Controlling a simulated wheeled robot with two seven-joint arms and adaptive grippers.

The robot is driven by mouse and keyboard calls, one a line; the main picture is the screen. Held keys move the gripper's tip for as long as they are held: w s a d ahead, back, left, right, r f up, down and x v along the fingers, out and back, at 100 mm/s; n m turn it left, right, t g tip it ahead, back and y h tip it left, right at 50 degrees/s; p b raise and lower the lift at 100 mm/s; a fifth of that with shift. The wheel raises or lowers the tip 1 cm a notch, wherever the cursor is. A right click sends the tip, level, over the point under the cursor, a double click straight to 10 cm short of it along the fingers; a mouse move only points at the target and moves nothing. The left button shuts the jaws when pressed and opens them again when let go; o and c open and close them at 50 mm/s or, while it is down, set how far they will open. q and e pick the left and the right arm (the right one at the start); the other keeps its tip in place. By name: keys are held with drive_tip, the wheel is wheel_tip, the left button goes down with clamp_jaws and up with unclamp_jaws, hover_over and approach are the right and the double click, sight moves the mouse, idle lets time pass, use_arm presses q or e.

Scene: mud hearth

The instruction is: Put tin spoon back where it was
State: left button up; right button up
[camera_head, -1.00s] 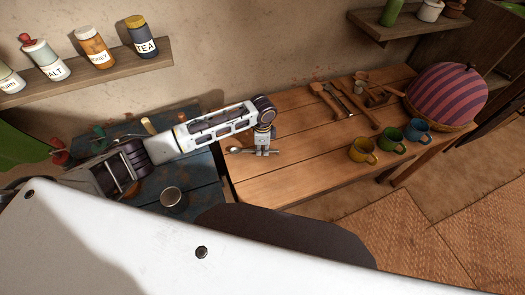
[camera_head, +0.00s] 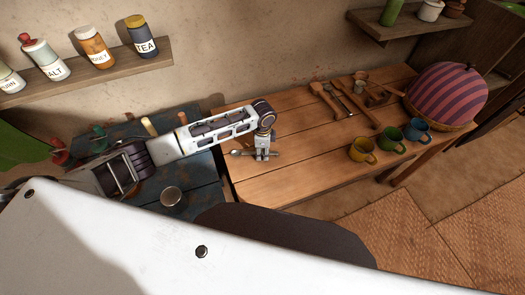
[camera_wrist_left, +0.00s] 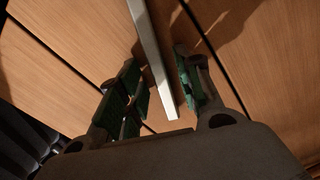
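The tin spoon (camera_head: 239,153) lies on the wooden table near its left end, its bowl pointing left. Its pale, straight handle (camera_wrist_left: 156,62) shows in the left wrist view, running between the fingers. My left gripper (camera_head: 262,156) is low over the spoon's handle. Its two green-padded fingers (camera_wrist_left: 161,92) are apart, one on each side of the handle, with a clear gap on the right side. Whether the left finger touches the handle cannot be told. The handle's far end is outside the wrist view. My right gripper is not in view.
The wooden table (camera_head: 300,180) holds several utensils (camera_head: 340,101) at the back. Yellow (camera_head: 362,150), green (camera_head: 390,138) and blue (camera_head: 418,129) mugs stand at the front right, beside a striped dome (camera_head: 447,95). A dark blue table (camera_head: 198,178) with a tin cup (camera_head: 171,196) adjoins on the left.

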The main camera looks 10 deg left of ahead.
use_arm(q)
drive_tip(key=shift+r, duration=0.2)
wheel_tip(320, 180, up, 12)
idle(0.8)
drive_tip(key=shift+f, duration=0.15)
idle(0.6)
